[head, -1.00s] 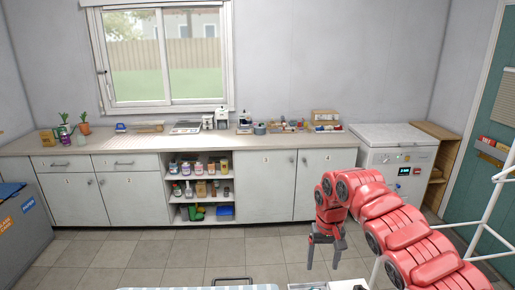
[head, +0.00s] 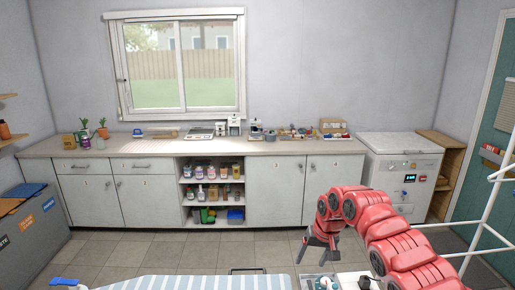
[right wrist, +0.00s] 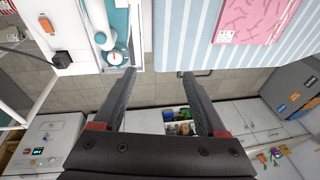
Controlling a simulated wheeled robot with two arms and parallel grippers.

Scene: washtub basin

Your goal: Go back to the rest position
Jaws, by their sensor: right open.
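My right gripper (head: 320,256) hangs from the red right arm at the lower right in the head view. Its dark fingers point downward in front of the floor and cabinets. In the right wrist view, its two fingers (right wrist: 157,75) are spread apart with nothing between them. My left gripper is not in the head view.
A striped surface (head: 200,283) lies at the bottom of the head view, with a white unit (head: 345,281) to its right. A counter (head: 150,147), a white chest appliance (head: 400,165) and a white rail frame (head: 490,205) stand beyond. The tiled floor between is clear.

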